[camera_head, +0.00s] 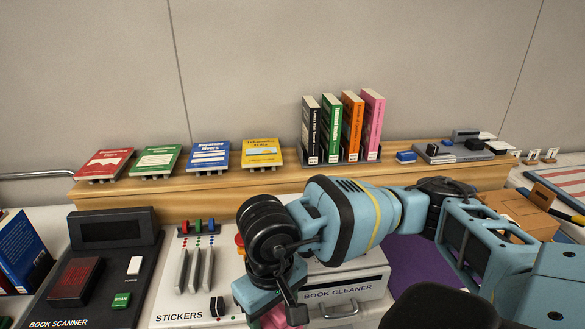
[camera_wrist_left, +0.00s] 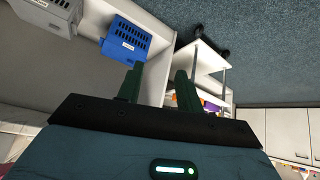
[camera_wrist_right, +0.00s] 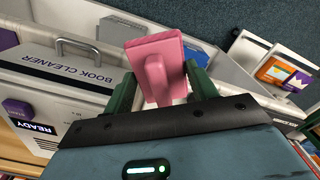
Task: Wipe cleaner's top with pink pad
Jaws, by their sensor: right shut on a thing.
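The pink pad (camera_wrist_right: 160,62) is gripped between the fingers of my right gripper (camera_wrist_right: 160,82) in the right wrist view. A small pink part of it (camera_head: 268,319) shows at the bottom of the head view. In the right wrist view the cleaner (camera_wrist_right: 45,75) lies to the left of the pad, with a READY display and a purple button. I see no contact between pad and cleaner. My left gripper (camera_wrist_left: 157,80) is open and empty in its wrist view, away from the cleaner.
The sticker station (camera_head: 185,290) and book scanner (camera_head: 105,265) stand left of the cleaner. A wooden shelf (camera_head: 215,190) behind carries books. A cardboard box (camera_head: 520,215) is at right. A blue basket (camera_wrist_left: 127,40) shows in the left wrist view.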

